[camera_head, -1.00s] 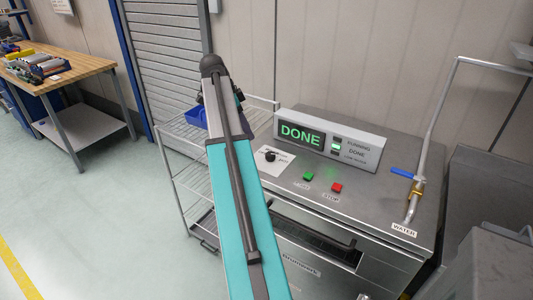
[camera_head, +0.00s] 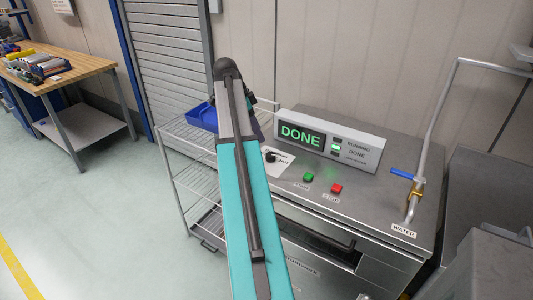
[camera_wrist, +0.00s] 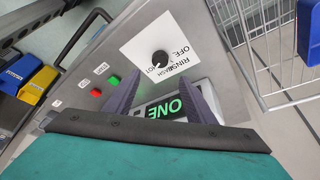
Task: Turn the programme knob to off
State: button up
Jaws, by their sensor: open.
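The programme knob (camera_head: 270,157) is a small black dial on a white label plate on the steel machine top, left of the buttons. In the wrist view the black knob (camera_wrist: 160,59) sits on its white plate (camera_wrist: 143,46), with OFF, RINSE and WASH HOT printed around it. Which mark it points to is too small to tell. My gripper (camera_wrist: 167,83) is open and empty, its two dark fingers apart, with the knob ahead of the gap between them. In the head view my arm hides most of the gripper.
The display box (camera_head: 330,142) reads DONE and stands behind the knob. A green button (camera_head: 308,177) and a red button (camera_head: 336,188) lie to its right. A water pipe with a blue lever (camera_head: 403,173) rises at the right. A wire rack with a blue bin (camera_head: 203,116) stands left.

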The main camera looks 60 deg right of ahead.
aim_at(271, 154)
jog(key=shift+p+x, duration=1.45)
jog(key=shift+x, duration=4.35)
